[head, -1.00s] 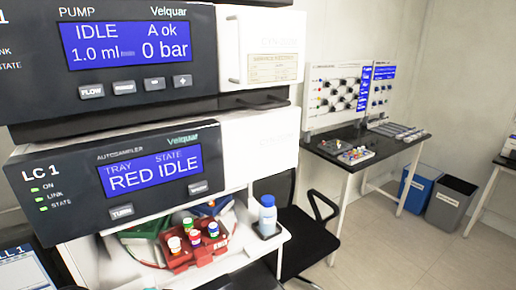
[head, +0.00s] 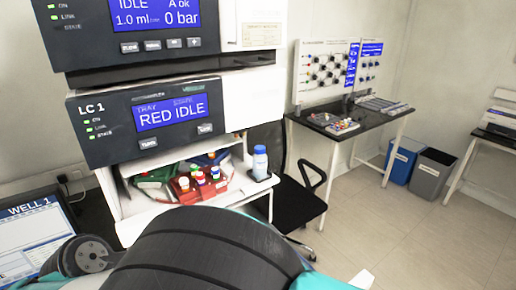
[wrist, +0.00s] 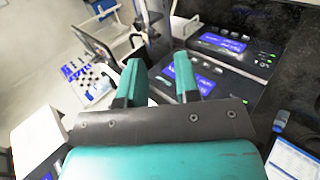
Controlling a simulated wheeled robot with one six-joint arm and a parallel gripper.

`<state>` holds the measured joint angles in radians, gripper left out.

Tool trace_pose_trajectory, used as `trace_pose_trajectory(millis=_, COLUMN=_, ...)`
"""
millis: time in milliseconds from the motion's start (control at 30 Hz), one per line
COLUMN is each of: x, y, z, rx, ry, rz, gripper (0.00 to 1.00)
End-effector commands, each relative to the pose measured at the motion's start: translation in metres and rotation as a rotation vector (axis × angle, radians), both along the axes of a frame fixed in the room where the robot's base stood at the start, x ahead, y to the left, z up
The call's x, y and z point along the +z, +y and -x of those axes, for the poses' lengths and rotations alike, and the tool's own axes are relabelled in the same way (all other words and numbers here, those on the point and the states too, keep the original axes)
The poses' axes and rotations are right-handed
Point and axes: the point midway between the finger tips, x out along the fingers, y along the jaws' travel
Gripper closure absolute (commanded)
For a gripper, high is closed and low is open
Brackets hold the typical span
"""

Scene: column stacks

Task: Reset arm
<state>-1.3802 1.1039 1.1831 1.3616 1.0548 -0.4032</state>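My gripper (wrist: 160,82) shows in the wrist view with its two teal fingers apart and nothing between them. It is turned toward the instrument stack, which looks tilted in that view. In the head view my arm fills the bottom middle, and the gripper itself is not visible there. The LC 1 autosampler (head: 90,130) reads tray RED and state IDLE. Below it a red tray (head: 188,194) holds several vials with coloured caps, inside the open bay.
A black chair (head: 297,203) stands beside the stack. A side table (head: 365,125) carries a panel (head: 325,75). Two bins (head: 402,160) (head: 433,172) stand on the floor. A WELL 1 screen (head: 35,235) is at left.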

Motion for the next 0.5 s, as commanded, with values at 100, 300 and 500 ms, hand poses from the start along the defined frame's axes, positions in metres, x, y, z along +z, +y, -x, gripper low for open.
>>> trace_pose_trajectory(millis=100, x=0.005, y=-0.007, z=-0.016, rx=0.007, ry=0.025, rz=-0.019, gripper=0.70)
trace_pose_trajectory(millis=300, x=0.018, y=-0.033, z=-0.053, rx=0.017, ry=0.085, rz=-0.069, gripper=0.70)
trace_pose_trajectory(millis=500, x=0.032, y=-0.081, z=-0.090, rx=0.032, ry=0.169, rz=-0.169, gripper=0.70)
